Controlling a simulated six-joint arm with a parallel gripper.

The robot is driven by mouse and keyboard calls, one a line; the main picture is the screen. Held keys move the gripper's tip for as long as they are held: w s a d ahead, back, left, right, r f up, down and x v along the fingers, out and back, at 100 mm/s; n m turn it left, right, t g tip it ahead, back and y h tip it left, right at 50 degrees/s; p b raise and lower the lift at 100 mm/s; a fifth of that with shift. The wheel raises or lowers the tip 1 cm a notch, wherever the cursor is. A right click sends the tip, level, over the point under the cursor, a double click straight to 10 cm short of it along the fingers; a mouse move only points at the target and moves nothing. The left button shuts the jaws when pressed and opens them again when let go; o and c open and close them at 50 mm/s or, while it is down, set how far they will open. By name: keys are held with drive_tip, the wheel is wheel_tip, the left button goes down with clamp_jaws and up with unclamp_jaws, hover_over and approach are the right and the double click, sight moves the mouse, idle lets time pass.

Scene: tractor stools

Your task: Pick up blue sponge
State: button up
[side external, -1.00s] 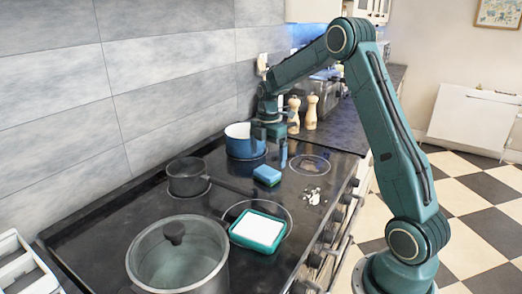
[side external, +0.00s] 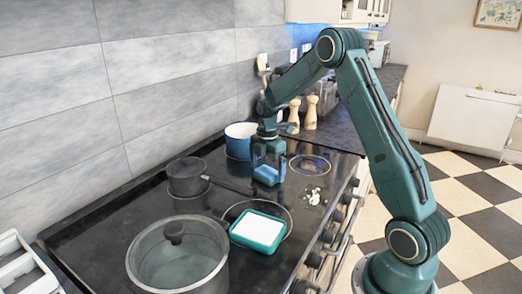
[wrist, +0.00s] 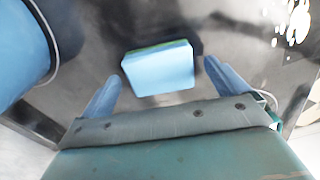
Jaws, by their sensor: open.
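The blue sponge (side external: 266,175) lies on the dark stovetop, in front of the blue pot. In the wrist view the sponge (wrist: 159,69) shows a light blue face with a thin green layer along its far edge. My gripper (side external: 268,173) is open above and around the sponge in the side view. In the wrist view the two fingertips of my gripper (wrist: 161,84) are apart, one to each side of the sponge, with gaps between. I cannot tell exactly how high the fingertips are above the stovetop.
A blue pot (side external: 239,142) stands close to the left of my gripper. A dark saucepan (side external: 187,178), a large lidded pot (side external: 177,254) and a teal-rimmed white tray (side external: 258,231) stand nearer the camera. White crumbs (side external: 314,197) lie right of the sponge. Two wooden mills (side external: 311,113) stand behind.

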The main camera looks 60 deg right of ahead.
sight(267, 171)
drive_tip(key=c, duration=1.1)
drive_tip(key=shift+o, duration=0.2)
drive_tip(key=shift+r, duration=0.15)
wheel_tip(267, 171, up, 20)
idle(0.5)
